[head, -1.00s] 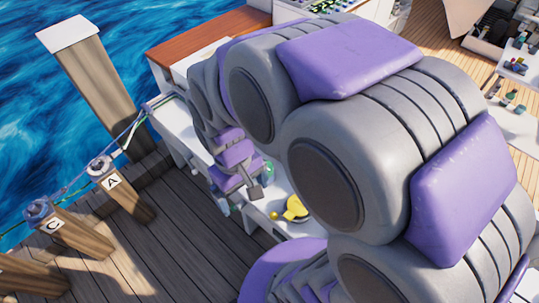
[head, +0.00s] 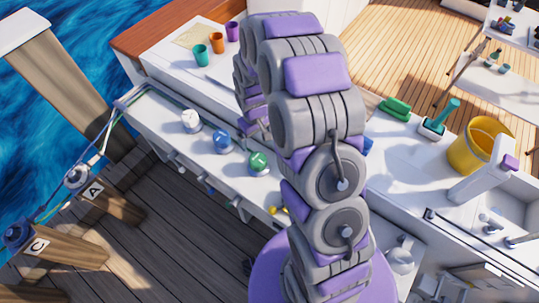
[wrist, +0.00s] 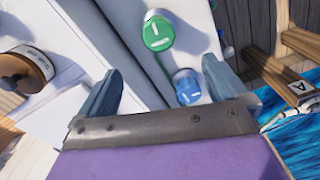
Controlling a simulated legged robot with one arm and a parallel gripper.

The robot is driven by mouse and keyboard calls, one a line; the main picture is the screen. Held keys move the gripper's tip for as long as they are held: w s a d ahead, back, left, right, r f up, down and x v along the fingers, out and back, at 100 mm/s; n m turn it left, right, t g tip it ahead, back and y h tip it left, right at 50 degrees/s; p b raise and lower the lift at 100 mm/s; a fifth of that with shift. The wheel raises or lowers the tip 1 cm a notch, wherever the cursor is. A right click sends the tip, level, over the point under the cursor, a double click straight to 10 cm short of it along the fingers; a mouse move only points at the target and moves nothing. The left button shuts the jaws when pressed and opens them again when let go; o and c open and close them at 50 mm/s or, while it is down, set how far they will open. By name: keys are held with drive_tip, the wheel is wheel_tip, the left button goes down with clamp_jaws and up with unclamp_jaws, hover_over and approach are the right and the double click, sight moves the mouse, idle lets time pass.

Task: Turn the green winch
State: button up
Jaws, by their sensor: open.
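The green winch (head: 259,162) stands on the white ledge along the boat's side, just left of my arm in the head view. In the wrist view its green top with a white mark (wrist: 157,32) lies ahead of my gripper (wrist: 160,66), roughly in line with the gap between the fingers. My gripper is open and empty. The blue winch (wrist: 187,87) shows between the fingers, nearer the right one; whether it is touched cannot be told. In the head view my arm mostly hides the gripper.
Cups (head: 217,43), a yellow bucket (head: 479,146) and a sink (head: 508,205) are farther along. The dock (head: 160,235) has open planks.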

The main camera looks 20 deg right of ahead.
sight(258, 160)
drive_tip(key=f+b, duration=0.1)
drive_tip(key=f, duration=0.8)
drive_tip(key=f+b, duration=0.2)
drive_tip(key=f, duration=0.7)
drive_tip(key=shift+w+d+f, duration=0.1)
drive_tip(key=shift+w+f, duration=0.1)
drive_tip(key=c, duration=1)
drive_tip(key=shift+o, duration=0.2)
drive_tip(key=shift+m, duration=0.3)
drive_tip(key=m+p, duration=0.2)
drive_tip(key=m, duration=0.1)
drive_tip(key=shift+s+r+p, duration=0.1)
drive_tip(key=shift+p, duration=0.2)
drive_tip(key=shift+m+p, duration=0.85)
drive_tip(key=shift+m, duration=1.55)
